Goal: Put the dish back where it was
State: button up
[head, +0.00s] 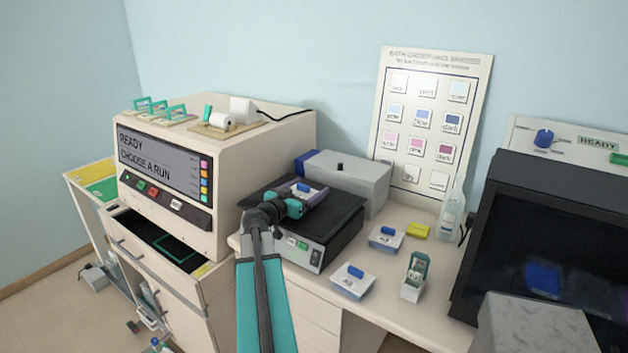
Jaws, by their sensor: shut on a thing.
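A small dish with a blue knob on its lid (304,187) is at the far end of my arm, over the black top of the bench device (335,207). My gripper (298,199) is shut on this dish. Whether the dish touches the black top cannot be told from this view. Two similar white dishes with blue knobs stand on the bench: one (386,239) right of the device, the other (351,283) nearer the front edge, with a label that seems to read A3.
A grey box (352,178) stands behind the device. A yellow block (418,231), a slide holder (415,275) and a wash bottle (453,213) are to the right. A dark-windowed machine (560,230) closes off the right. A stainer (215,170) with an open drawer (165,242) stands left.

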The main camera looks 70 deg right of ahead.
jog(key=shift+w, duration=0.1)
jog(key=o, duration=1.3)
jog(key=shift+f, duration=0.15)
jog(key=shift+f+b, duration=0.15)
jog(key=shift+b, duration=1)
jog(key=b+v, duration=0.1)
jog(key=v, duration=1.1)
jog(key=shift+a+b, duration=0.25)
jog(key=shift+b, duration=0.1)
jog(key=shift+w+a+r, duration=0.3)
jog(key=shift+w+a, duration=0.1)
